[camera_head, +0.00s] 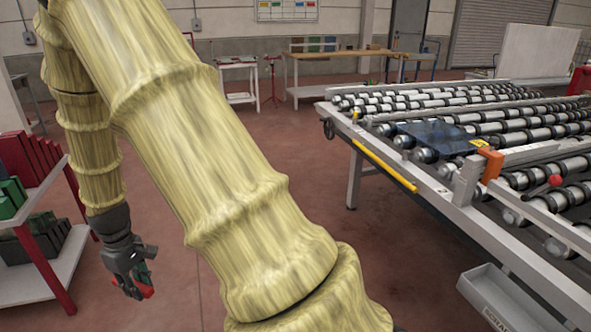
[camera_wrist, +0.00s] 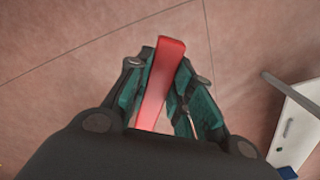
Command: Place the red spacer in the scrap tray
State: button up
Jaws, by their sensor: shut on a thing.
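The red spacer (camera_head: 147,291) is in my gripper (camera_head: 134,280), at the lower left of the head view, above the red-brown floor. In the wrist view the red spacer (camera_wrist: 162,80) lies lengthwise between the two green-padded fingers, its far end sticking out past the tips. My gripper is shut on it. The scrap tray (camera_head: 490,303) is a grey tray at the lower right of the head view, below the roller table's near edge. Its lettering is only partly readable, and the frame cuts off part of it. My gripper is far to the left of it.
The roller table (camera_head: 455,205) fills the right, with a dark glass pane (camera_head: 437,137) on its rollers. A red-framed shelf (camera_head: 40,190) with green and red pieces stands at the left, near my gripper. Open floor (camera_head: 395,270) lies between arm and table. A workbench (camera_head: 340,56) is at the back.

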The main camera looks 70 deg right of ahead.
aim_at(501, 310)
jog(key=k, duration=1.25)
jog(key=z, duration=1.8)
